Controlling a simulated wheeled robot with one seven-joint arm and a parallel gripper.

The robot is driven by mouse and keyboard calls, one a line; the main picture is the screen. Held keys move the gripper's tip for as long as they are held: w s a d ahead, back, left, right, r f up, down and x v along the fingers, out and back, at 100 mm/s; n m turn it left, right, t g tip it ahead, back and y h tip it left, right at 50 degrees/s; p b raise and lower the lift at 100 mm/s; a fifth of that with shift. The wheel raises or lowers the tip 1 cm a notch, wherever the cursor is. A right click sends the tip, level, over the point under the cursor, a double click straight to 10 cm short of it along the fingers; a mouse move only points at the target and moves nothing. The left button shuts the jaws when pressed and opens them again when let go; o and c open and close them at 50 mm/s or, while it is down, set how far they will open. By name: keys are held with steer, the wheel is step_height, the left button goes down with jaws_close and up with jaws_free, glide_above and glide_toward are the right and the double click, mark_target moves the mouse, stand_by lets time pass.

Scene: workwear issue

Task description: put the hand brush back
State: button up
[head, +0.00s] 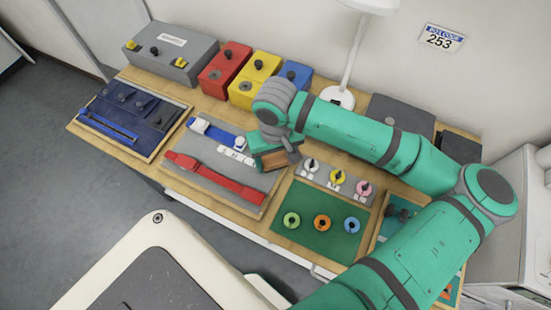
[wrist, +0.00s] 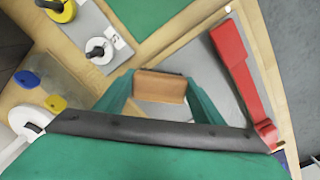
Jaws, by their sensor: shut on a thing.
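My gripper (head: 271,152) is over the right part of a grey board (head: 192,157), near the board's right edge. It is shut on a brown block-like thing, which I take to be the hand brush (head: 275,160). In the wrist view the brush (wrist: 160,86) sits between the two green fingers, with a thin dark edge along it. Its bristles cannot be made out. The brush appears held above the board; I cannot tell whether it touches. Part of the board is hidden behind my gripper.
Red (head: 225,69), yellow (head: 254,80) and blue (head: 292,76) boxes and a lamp (head: 347,62) stand behind.

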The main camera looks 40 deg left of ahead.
mark_target(275, 160)
steer(key=shift+f, duration=0.15)
steer(key=o, duration=1)
steer(key=shift+o, duration=0.2)
step_height(275, 160, up, 12)
steer(key=shift+r, duration=0.2)
